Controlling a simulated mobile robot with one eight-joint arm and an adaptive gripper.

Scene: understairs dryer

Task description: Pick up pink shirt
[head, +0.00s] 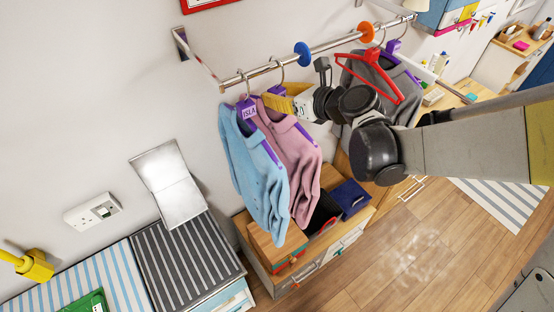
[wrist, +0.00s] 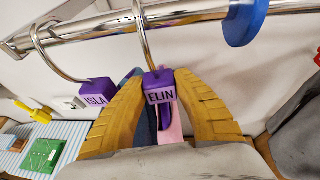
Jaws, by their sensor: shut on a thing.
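The pink shirt (head: 293,150) hangs from the metal rail (head: 262,70) in the head view, just right of a light blue shirt (head: 254,165). Only a narrow pink strip of it shows in the wrist view (wrist: 174,128). Its purple hanger has a block reading ELIN (wrist: 160,95), and the hanger's hook is around or against the rail. My gripper (head: 276,101) has its yellow fingers on both sides of the ELIN block, shut on the hanger. The fingers hide part of the hanger in the head view.
The blue shirt's hanger block, reading ISLA (wrist: 96,92), is close to my left finger. A blue disc (head: 302,55) and an orange disc (head: 367,32) sit on the rail. Grey garments and a red hanger (head: 372,62) hang further right. A wooden drawer unit (head: 262,246) stands below.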

